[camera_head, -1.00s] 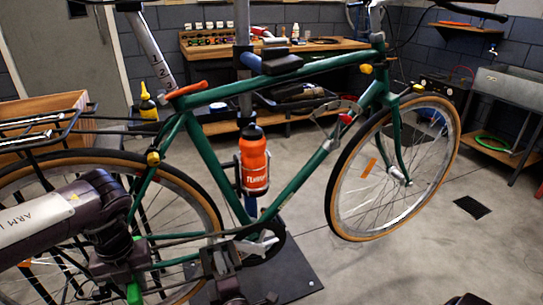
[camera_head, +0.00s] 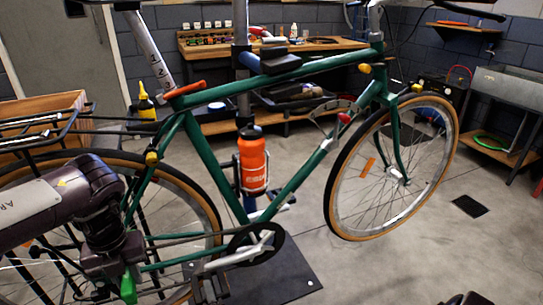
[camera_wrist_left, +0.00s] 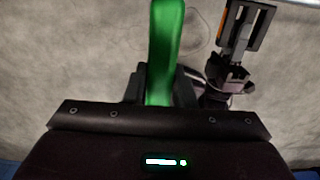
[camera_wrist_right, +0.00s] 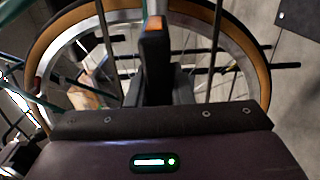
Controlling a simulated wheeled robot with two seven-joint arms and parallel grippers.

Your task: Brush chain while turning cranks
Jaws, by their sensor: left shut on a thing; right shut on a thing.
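The green bicycle (camera_head: 205,155) is held up on a stand. Its chain (camera_head: 185,238) runs from the dark chainring (camera_head: 270,243) back to the rear wheel. My left gripper (camera_head: 122,262) is shut on the green brush handle (camera_head: 128,287), also in the left wrist view (camera_wrist_left: 163,45), beside the rear wheel near the chain. The brush's bristles are hidden. My right gripper (camera_wrist_right: 155,85) is shut on the black pedal with an orange reflector (camera_wrist_right: 154,40). The silver crank (camera_head: 235,258) points left and slightly down from the chainring.
An orange bottle (camera_head: 252,165) sits in the frame's cage. The stand's dark base plate (camera_head: 285,275) lies below. A wooden workbench (camera_head: 330,48) stands behind, and a metal sink (camera_head: 510,90) at the right.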

